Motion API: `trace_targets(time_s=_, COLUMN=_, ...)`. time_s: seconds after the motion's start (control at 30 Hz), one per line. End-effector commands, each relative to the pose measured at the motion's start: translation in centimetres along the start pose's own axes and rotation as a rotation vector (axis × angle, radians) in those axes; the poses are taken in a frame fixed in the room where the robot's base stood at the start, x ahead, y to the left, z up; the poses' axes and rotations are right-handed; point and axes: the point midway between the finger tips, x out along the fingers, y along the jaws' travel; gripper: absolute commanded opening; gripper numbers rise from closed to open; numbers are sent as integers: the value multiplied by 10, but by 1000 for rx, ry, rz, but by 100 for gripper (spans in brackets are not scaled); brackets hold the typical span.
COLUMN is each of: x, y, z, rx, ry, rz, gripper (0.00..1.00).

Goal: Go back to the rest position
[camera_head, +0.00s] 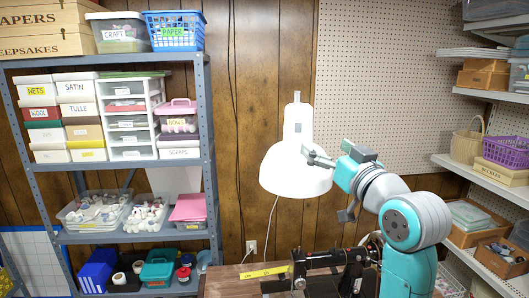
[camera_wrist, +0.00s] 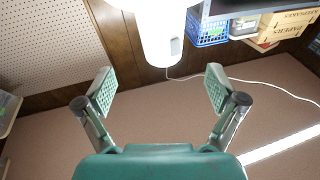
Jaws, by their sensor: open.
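My gripper (camera_head: 331,185) is raised in the air in the head view, in front of the white lamp (camera_head: 297,180). Its two fingers are spread apart with nothing between them. In the wrist view the open green-padded fingers (camera_wrist: 160,82) stand against a plain beige surface, and the lamp (camera_wrist: 163,35) hangs at the top edge. My teal and grey arm reaches up from the lower right of the head view. Whether the gripper touches the lamp cannot be told.
A black sewing machine (camera_head: 318,262) stands below on a table (camera_head: 228,280), with a yellow tape measure (camera_head: 264,272) nearby. A loaded metal shelf (camera_head: 213,190) fills the left, and wall shelves (camera_head: 470,92) hold baskets and boxes at right. The pegboard (camera_head: 385,70) behind is bare.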

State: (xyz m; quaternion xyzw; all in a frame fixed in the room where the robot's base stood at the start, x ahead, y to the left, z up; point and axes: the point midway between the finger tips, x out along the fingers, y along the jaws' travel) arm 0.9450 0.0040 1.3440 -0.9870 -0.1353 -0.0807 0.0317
Motion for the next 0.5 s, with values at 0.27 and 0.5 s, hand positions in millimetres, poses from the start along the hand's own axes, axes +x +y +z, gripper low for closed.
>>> trace_targets(time_s=0.27, x=-27, y=6, z=106, rx=58, ry=-47, rz=60, gripper=94)
trace_targets(time_s=0.5, x=-69, y=5, z=193, rx=93, ry=-85, rz=119, gripper=94)
